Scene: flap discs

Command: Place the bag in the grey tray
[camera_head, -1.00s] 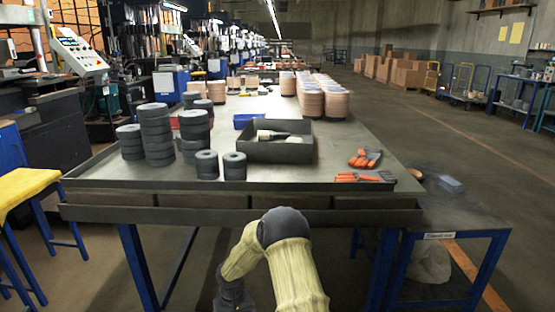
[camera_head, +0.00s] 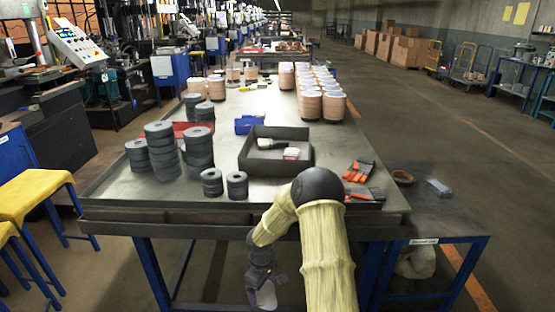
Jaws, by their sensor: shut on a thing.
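The grey tray (camera_head: 262,170) is a dark, open rectangular box on the metal table. A pale item with a dark end (camera_head: 291,153) lies in it. My gripper (camera_head: 266,287) hangs low in front of the table's near edge, below the tabletop, at the bottom of the picture. It is shut on a small pale thing that looks like the bag (camera_head: 267,297). The fingers are small and dark, and the thing's lower part is near the picture's bottom edge. My arm, in a yellowish sleeve, rises to the right of the gripper.
Stacks of dark discs (camera_head: 199,150) stand left of the tray. Orange-handled tools (camera_head: 358,172) lie to its right. The table's raised front rim (camera_head: 190,216) lies between gripper and tray. A yellow stool (camera_head: 35,196) stands left.

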